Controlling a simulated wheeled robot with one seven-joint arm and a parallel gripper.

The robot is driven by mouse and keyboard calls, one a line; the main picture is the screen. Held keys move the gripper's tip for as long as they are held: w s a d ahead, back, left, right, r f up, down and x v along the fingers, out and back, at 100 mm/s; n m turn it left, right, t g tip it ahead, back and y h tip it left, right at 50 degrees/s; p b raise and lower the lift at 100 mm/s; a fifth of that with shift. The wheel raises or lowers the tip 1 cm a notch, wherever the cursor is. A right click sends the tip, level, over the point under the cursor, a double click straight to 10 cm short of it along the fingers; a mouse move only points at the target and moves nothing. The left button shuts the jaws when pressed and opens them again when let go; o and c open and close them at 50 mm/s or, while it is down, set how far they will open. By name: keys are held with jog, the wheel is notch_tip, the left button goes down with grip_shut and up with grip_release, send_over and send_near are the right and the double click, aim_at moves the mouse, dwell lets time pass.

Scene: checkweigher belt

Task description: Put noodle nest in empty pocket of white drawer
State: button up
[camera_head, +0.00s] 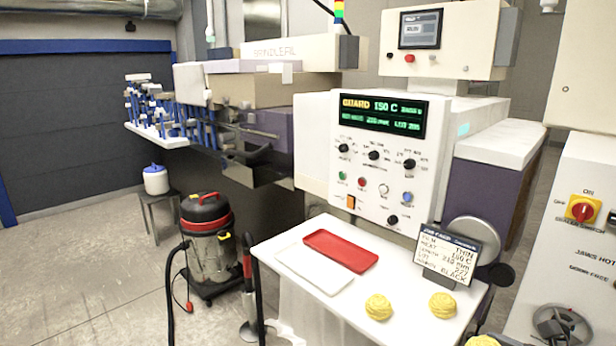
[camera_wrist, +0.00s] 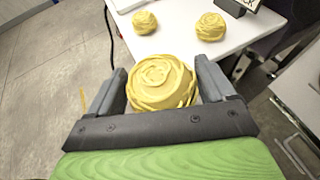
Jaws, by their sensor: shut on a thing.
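My gripper (camera_wrist: 160,72) is shut on a yellow noodle nest (camera_wrist: 161,84), with one grey finger on each side of it. The nest is held above and in front of the white table. A yellow nest at the bottom edge of the head view (camera_head: 481,341) looks like this one, mostly cut off. Two more noodle nests rest on the table, a left one (camera_head: 378,307) and a right one (camera_head: 442,305); both show in the wrist view, left (camera_wrist: 145,22) and right (camera_wrist: 210,26). I cannot make out a white drawer with pockets in either view.
The white table (camera_head: 345,304) also holds a red tray (camera_head: 341,251), a flat white tray (camera_head: 314,271) and a dark-framed sign (camera_head: 446,254). A control panel machine (camera_head: 381,160) stands behind. A vacuum cleaner (camera_head: 207,245) stands on the floor at left. A white cabinet (camera_head: 570,240) stands at right.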

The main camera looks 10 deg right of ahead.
jog(key=w+a+f+n+g+y, duration=0.1)
jog(key=w+a+f+n+y, duration=0.1)
jog(key=a+f, duration=0.2)
jog(key=w+a+f+n+g+y+p, duration=0.1)
jog(key=w+a+f+n+g+y, duration=0.1)
jog(key=a, duration=0.9)
jog(key=w+a+f+n+g+y, duration=0.2)
jog(key=a+f, duration=0.3)
jog(key=a, duration=0.3)
jog(key=shift+a+f+n+y+p, duration=0.15)
jog(key=shift+f+n+y+p, duration=0.35)
jog(key=shift+n, duration=0.4)
jog(key=shift+r, duration=0.1)
